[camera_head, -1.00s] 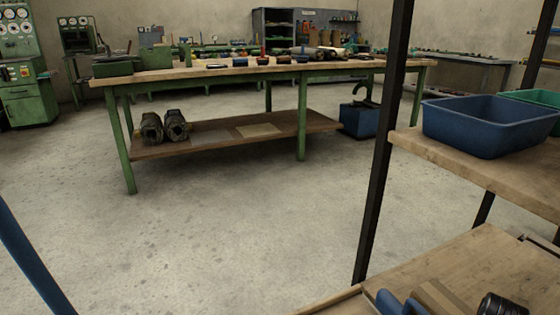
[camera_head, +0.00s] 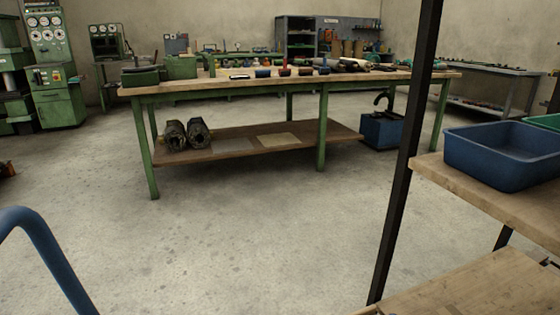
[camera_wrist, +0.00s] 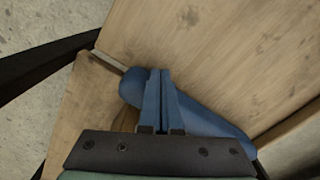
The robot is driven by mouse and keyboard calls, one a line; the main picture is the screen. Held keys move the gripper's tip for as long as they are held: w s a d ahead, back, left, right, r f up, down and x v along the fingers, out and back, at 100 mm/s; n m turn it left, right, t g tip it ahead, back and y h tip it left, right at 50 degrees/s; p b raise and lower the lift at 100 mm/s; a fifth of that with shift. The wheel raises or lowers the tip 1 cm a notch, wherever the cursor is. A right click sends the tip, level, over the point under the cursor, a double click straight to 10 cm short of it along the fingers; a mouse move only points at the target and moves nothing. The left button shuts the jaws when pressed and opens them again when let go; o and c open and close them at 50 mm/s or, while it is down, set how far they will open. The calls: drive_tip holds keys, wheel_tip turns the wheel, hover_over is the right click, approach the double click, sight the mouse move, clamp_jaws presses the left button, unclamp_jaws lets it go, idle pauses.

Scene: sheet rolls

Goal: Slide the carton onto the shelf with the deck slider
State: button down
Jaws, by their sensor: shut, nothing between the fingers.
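My gripper (camera_wrist: 160,74) shows in the wrist view with its two blue fingers shut together and nothing between them. A rounded blue bar (camera_wrist: 208,124) lies behind and below the fingers; I cannot tell whether it is part of the deck slider or whether the fingers touch it. A small brown patch (camera_wrist: 125,120) shows left of the fingers, mostly hidden; I cannot tell whether it is the carton. Wooden boards (camera_wrist: 215,45) lie under the gripper. In the head view, the shelf rack's lower wooden board (camera_head: 480,290) is at the bottom right. My gripper is outside that view.
A black rack post (camera_head: 408,150) stands in front of the shelf boards. A blue bin (camera_head: 500,160) sits on the upper board (camera_head: 480,195). A bent blue tube (camera_head: 45,250) is at lower left. A green workbench (camera_head: 235,90) stands behind clear concrete floor.

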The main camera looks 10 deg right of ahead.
wheel_tip(320, 180, up, 11)
drive_tip(key=p, duration=1)
drive_tip(key=shift+d, duration=0.15)
drive_tip(key=shift+w+r, duration=0.1)
